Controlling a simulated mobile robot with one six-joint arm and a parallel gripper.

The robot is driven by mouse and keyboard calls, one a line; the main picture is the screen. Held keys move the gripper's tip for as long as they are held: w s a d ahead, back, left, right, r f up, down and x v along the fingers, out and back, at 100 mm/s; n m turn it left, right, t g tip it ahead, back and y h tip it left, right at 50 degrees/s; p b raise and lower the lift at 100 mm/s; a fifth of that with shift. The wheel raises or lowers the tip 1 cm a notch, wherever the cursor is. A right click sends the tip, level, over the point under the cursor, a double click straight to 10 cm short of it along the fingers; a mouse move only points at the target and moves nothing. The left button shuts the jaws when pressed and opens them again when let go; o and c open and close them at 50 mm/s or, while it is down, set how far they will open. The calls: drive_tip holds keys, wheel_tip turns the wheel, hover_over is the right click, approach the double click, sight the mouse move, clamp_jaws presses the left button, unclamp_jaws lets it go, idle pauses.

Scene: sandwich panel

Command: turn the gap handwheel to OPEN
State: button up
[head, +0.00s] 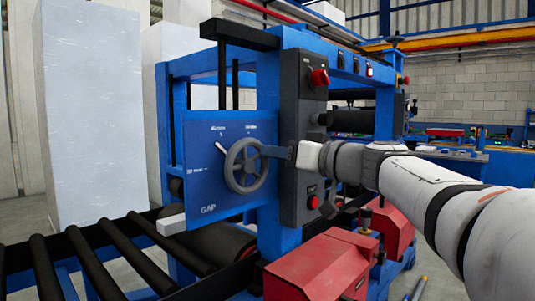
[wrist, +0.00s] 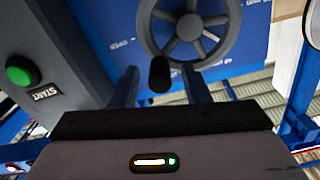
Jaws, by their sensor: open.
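The gap handwheel (head: 246,165) is a dark grey spoked wheel on a blue panel (head: 203,184) marked GAP, with small white scale labels above and to its left. The wheel's hub and spokes also show at the top of the wrist view (wrist: 184,27). A black crank knob (wrist: 160,75) stands out from its rim. My gripper (head: 271,151) is at the wheel's right side in the head view. In the wrist view its two fingers (wrist: 161,80) are open, one on each side of the knob, with gaps visible. The small scale lettering is mostly unreadable.
A dark control box (head: 302,120) with a red rotary switch (head: 318,77) stands close right of the wheel. A green START button (wrist: 20,71) sits beside the left finger's side in the wrist view. Red motor housings (head: 318,268) and black rollers (head: 90,262) lie below.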

drive_tip(key=shift+w+a, duration=0.5)
drive_tip(key=shift+a, duration=0.05)
